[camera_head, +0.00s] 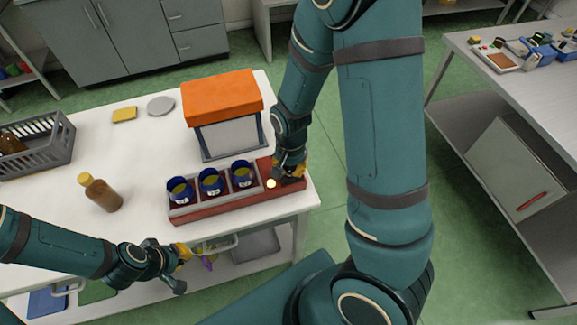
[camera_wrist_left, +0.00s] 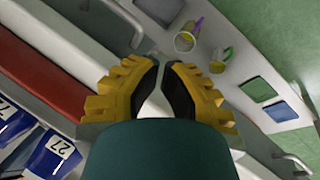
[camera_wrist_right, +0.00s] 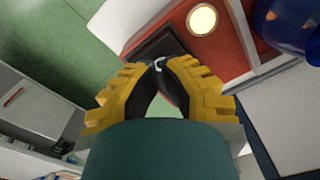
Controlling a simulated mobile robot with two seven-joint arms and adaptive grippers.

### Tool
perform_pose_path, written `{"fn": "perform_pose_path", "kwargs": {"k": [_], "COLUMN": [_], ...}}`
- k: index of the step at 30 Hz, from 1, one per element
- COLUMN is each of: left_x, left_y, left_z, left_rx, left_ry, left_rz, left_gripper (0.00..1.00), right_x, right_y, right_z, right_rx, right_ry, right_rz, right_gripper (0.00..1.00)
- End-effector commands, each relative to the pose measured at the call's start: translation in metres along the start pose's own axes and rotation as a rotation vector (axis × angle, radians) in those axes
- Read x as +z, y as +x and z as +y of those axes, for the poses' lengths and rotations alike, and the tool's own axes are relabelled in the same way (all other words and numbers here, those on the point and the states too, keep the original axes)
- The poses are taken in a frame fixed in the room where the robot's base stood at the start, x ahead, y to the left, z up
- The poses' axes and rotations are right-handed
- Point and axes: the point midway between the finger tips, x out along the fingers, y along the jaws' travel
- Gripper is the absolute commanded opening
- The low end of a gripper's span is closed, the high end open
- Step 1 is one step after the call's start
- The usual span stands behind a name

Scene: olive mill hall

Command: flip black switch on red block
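The red block (camera_head: 291,185) lies along the table's front right edge; it also shows in the right wrist view (camera_wrist_right: 226,55). A lit round cream lamp (camera_wrist_right: 202,19) is on its top. The black switch (camera_wrist_right: 160,45) is a dark plate beside the lamp, with a small pale lever at my fingertips, partly hidden by them. My right gripper (camera_head: 287,172) is over the block's right end, its fingertips together at the lever; whether they touch it I cannot tell. My left gripper (camera_head: 187,252) is empty in front of the table's front edge, apart from the block, fingertips nearly together.
A grey rack (camera_head: 213,206) with blue numbered cups (camera_head: 210,183) stands left of the lamp. An orange-topped box (camera_head: 222,97) is behind it. A brown bottle (camera_head: 100,193) and a grey crate (camera_head: 65,150) are at left. The table between bottle and box is clear.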

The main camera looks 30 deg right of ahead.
Motion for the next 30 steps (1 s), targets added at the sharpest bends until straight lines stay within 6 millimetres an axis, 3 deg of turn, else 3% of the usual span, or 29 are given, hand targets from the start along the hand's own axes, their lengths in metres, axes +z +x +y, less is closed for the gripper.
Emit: {"fn": "perform_pose_path", "kwargs": {"k": [30], "left_x": [0.002], "left_y": [0.011], "left_z": [-0.004], "left_rx": [0.000], "left_ry": [0.000], "left_rz": [0.000], "left_gripper": [0.00], "right_x": [0.000], "right_y": [0.014], "right_z": [0.000], "right_rx": [0.000], "right_ry": [0.000], "right_rz": [0.000], "right_gripper": [0.00]}}
